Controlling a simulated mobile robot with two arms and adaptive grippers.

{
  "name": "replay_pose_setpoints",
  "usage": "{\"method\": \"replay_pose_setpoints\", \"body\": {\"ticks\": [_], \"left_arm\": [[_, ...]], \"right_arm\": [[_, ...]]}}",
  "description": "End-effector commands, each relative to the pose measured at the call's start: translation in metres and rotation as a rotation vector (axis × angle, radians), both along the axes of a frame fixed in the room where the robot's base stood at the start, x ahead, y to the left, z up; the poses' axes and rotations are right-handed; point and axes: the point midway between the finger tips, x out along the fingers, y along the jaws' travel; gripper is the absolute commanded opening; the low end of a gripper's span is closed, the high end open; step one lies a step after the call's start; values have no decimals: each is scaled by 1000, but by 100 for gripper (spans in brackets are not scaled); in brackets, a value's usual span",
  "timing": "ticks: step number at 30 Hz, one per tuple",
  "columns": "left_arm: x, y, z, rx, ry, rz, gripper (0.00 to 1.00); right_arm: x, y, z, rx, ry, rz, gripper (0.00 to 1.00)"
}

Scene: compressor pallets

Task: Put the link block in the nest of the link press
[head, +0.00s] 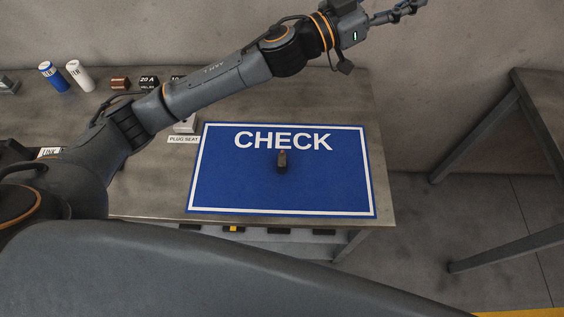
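My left arm comes in from the left and crosses over the bench. Its gripper (408,9) is at the top edge, in front of the wall and well away from the bench objects. It is too small and edge-on to tell open from shut. A label reading "LINK" (48,152) is at the left, by a dark device (14,151) that may be the link press; my arm covers most of it, and its nest cannot be seen. A small dark block with a reddish top (282,161) stands on the blue CHECK mat (240,190); I cannot tell whether it is the link block. My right gripper is not in view.
A copper-brown block (120,84), a black block marked "20 A" (148,82), and a blue (53,76) and a white cylinder (79,76) stand at the back left. A plug seat (186,124) is beside the mat. Another table (540,90) stands at right, across a floor gap.

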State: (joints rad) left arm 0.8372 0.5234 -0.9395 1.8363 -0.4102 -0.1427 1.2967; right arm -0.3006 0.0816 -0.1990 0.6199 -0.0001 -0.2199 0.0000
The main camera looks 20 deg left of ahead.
Motion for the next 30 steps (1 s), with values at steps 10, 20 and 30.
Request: {"method": "replay_pose_setpoints", "body": {"ticks": [10, 20, 30], "left_arm": [[-143, -59, -62, 567, -672, -591, 49], [-160, 35, -222, 1427, -813, -1078, 49], [-135, 151, -258, 1992, -561, -1267, 49]], "right_arm": [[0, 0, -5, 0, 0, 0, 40], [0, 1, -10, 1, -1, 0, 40], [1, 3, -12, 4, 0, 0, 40]]}}
